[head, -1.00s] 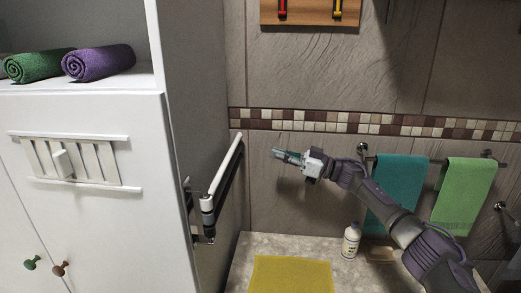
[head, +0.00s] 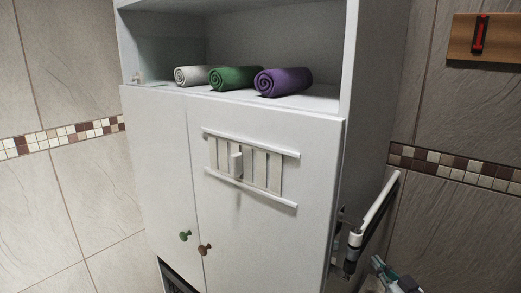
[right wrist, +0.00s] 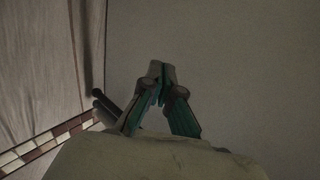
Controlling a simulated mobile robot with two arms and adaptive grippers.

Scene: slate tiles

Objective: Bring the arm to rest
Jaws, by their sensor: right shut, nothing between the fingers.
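My right gripper (head: 384,272) shows at the lower right edge of the head view, in front of the tiled wall and right of the white cabinet. Most of its arm is out of the picture. In the right wrist view its fingers (right wrist: 160,84) meet at the tips, with nothing between them. A plain grey surface fills most of the background there. My left gripper is in neither view.
The white cabinet (head: 268,239) has white, green (head: 236,78) and purple rolled towels (head: 284,82) on its shelf, and a slatted panel with a slider (head: 237,164) on its door. A white bar (head: 378,205) sticks out beside the cabinet, close to the gripper.

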